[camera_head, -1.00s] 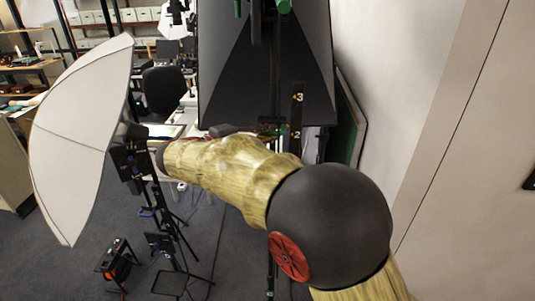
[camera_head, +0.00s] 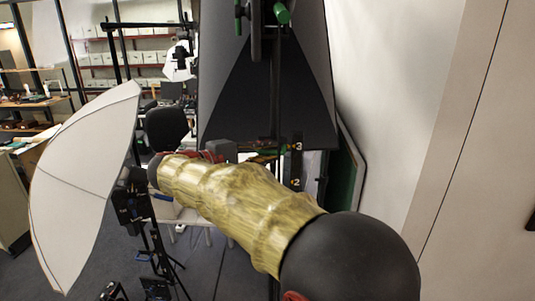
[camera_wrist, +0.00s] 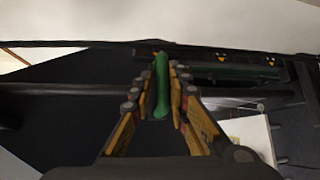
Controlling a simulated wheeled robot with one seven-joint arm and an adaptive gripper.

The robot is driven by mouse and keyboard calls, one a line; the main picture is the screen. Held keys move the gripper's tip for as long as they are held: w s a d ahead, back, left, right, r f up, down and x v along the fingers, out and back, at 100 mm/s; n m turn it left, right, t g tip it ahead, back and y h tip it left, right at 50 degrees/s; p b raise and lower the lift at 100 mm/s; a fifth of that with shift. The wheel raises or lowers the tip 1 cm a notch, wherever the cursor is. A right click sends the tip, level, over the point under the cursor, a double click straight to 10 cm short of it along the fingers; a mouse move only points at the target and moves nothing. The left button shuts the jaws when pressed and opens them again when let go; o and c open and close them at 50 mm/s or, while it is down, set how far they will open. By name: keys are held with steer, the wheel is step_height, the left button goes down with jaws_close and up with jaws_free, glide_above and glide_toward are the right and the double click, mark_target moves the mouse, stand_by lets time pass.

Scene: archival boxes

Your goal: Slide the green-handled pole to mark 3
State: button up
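The green handle (camera_wrist: 161,85) stands between the fingers of my gripper (camera_wrist: 162,78) in the wrist view, with a finger close against each side; the fingers appear shut on it. In the head view my gripper (camera_head: 262,155) reaches the dark upright pole (camera_head: 276,95), and the handle is largely hidden by the fingers. A dark strip beside the pole carries mark 3 (camera_head: 298,147) and, below it, mark 2 (camera_head: 295,182). The gripper sits slightly below the level of mark 3 in the picture. Small yellow marks (camera_wrist: 220,58) show in the wrist view, too small to read.
A white umbrella (camera_head: 85,180) on a black stand is at the left. A large dark softbox (camera_head: 230,100) hangs behind the pole. A pale wall (camera_head: 395,90) closes the right side. A chair (camera_head: 167,128) and box shelves (camera_head: 140,57) are farther back.

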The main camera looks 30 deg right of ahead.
steer(key=o, duration=0.4)
steer(key=shift+r, duration=0.15)
steer(key=shift+a, duration=0.1)
steer(key=v, duration=1.2)
